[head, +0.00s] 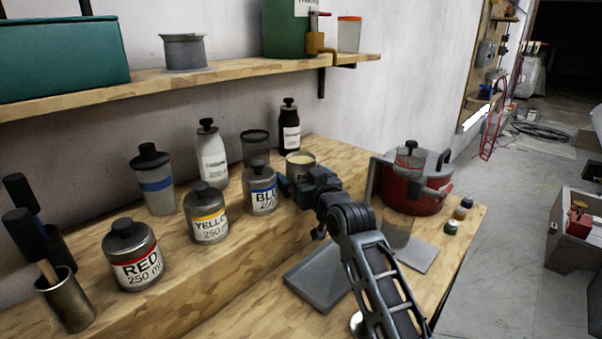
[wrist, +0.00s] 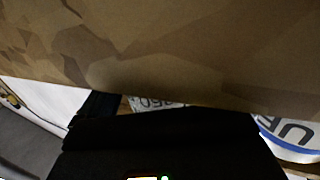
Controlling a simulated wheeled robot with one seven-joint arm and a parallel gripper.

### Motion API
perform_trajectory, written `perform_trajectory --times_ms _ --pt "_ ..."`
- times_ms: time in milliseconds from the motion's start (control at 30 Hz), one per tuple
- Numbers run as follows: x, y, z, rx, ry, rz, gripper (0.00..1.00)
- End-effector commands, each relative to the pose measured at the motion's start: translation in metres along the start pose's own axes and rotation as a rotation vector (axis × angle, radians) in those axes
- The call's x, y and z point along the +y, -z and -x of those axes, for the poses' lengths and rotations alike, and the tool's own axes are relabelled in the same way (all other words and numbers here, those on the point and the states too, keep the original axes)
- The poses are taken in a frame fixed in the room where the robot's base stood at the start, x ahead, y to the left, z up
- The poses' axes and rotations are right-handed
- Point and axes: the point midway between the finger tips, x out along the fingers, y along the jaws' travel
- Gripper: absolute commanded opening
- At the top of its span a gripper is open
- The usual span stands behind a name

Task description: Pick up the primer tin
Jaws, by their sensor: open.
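No label reading primer is legible. An open tin with a cream top (head: 300,158) stands on the raised wooden ledge, just behind my gripper, its lower part hidden by it. My gripper (head: 292,185) is open, beside the blue tin (head: 260,188) and in front of the cream-topped tin. I cannot tell whether it touches either. In the wrist view, a dark part of my gripper (wrist: 160,145) fills the lower middle. A label with a blue band (wrist: 292,132) shows at the right, and another partly hidden label (wrist: 158,103) shows in the middle.
A yellow tin (head: 206,215) and a red tin (head: 133,258) stand to the left. Bottles, including a black one (head: 289,128), stand behind. A red pot (head: 413,190) is at the right. A shelf (head: 230,72) overhangs the back. A grey tray (head: 318,275) lies below.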

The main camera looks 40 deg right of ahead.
Motion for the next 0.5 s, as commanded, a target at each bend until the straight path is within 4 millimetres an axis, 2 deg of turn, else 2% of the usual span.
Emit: perform_trajectory --times_ms 300,500 --pt "0.0001 -0.0004 -0.0053 0.000 0.000 0.000 0.99" --pt "0.0001 -0.0004 -0.0051 0.000 0.000 0.000 0.80"
